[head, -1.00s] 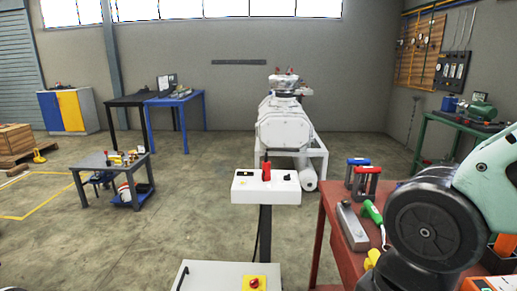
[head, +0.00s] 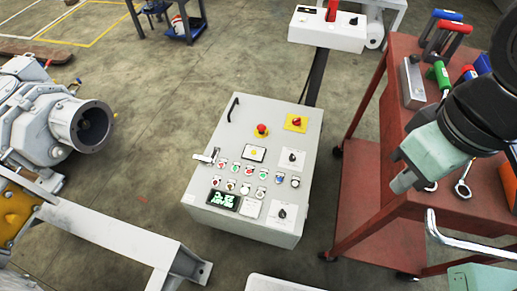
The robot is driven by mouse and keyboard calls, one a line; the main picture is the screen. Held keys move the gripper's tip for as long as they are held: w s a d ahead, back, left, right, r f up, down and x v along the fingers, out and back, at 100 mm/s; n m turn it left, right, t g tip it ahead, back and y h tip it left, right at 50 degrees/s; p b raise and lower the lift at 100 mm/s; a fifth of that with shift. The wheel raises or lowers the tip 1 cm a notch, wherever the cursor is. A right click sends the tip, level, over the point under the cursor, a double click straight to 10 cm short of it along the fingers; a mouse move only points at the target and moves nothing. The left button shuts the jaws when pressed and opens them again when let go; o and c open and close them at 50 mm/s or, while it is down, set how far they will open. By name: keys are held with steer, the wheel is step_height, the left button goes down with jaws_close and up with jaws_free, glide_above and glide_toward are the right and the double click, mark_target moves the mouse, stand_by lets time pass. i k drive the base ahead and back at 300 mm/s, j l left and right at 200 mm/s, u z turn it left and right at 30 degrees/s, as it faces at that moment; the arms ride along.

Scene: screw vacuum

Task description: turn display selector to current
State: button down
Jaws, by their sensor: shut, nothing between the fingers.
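A light grey control cabinet (head: 262,112) stands in the middle of the head view, its panel facing up towards me. Two black rotary knobs on white plates are on its right side: an upper knob (head: 292,156) and a lower knob (head: 282,212). Their labels are too small to read, so I cannot tell which is the display selector or where either points. A dark display (head: 223,200) with pale green characters sits at the lower left of the panel. My arm is at the right edge, away from the panel; my gripper's fingers do not show.
The panel also has a red emergency button (head: 262,130), a red switch on a yellow plate (head: 296,122) and several small buttons. A red tool cart (head: 370,215) stands close on the right. Grey pump machinery (head: 50,125) is on the left.

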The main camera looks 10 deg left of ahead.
mark_target(282, 214)
steer(key=u, duration=0.75)
steer(key=k+j+z, duration=0.2)
steer(key=k+j, duration=0.1)
steer(key=k, duration=0.1)
